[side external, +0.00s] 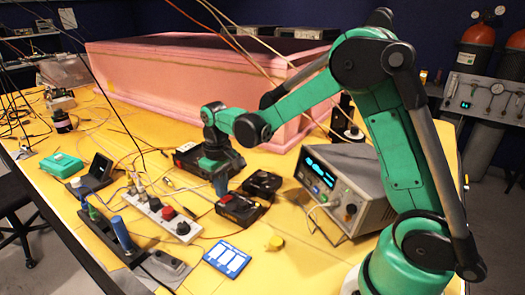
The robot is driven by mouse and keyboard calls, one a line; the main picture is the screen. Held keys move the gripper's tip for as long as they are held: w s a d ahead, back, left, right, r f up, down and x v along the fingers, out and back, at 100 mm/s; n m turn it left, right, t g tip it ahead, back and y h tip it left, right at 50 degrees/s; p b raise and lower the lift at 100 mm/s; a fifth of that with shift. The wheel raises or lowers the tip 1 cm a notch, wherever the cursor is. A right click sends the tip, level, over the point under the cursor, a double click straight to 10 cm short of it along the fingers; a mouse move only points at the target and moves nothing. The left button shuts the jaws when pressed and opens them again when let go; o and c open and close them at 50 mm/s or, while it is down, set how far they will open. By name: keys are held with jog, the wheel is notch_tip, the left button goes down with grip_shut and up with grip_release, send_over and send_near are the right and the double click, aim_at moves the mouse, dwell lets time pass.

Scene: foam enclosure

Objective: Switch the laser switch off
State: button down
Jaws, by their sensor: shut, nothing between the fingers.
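My gripper (221,190) points down at the end of my green arm, over the middle of the yellow table. Its fingers are shut and empty. A black box with a red label (240,208) lies just below and right of the gripper tip. A second black box (262,185) lies to its right, and a third dark box with a red mark (188,158) sits behind the gripper, partly hidden by it. I cannot tell which one is the laser switch, or its state. Whether the fingertips touch anything is also unclear.
A white strip with red and black knobs (160,212) lies left of the gripper. A grey instrument with a lit display (338,190) stands to the right. A pink foam enclosure (190,85) fills the back. Loose cables cross the yellow table (283,268); its front right is fairly clear.

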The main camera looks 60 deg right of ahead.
aim_at(224, 202)
jog(key=shift+f, duration=0.8)
dwell(0.4)
jog(key=shift+r, duration=3.5)
jog(key=shift+s+a+r, duration=0.1)
jog(key=shift+s+r, duration=0.15)
jog(key=s+a+r+t, duration=0.1)
jog(key=s+t, duration=0.2)
jog(key=s, duration=0.2)
jog(key=s+a+r+t, duration=0.1)
jog(key=s+a+t, duration=0.1)
jog(key=s+t, duration=0.2)
jog(key=shift+s+a+r, duration=0.25)
jog(key=shift+s+r, duration=0.1)
jog(key=shift+s, duration=0.2)
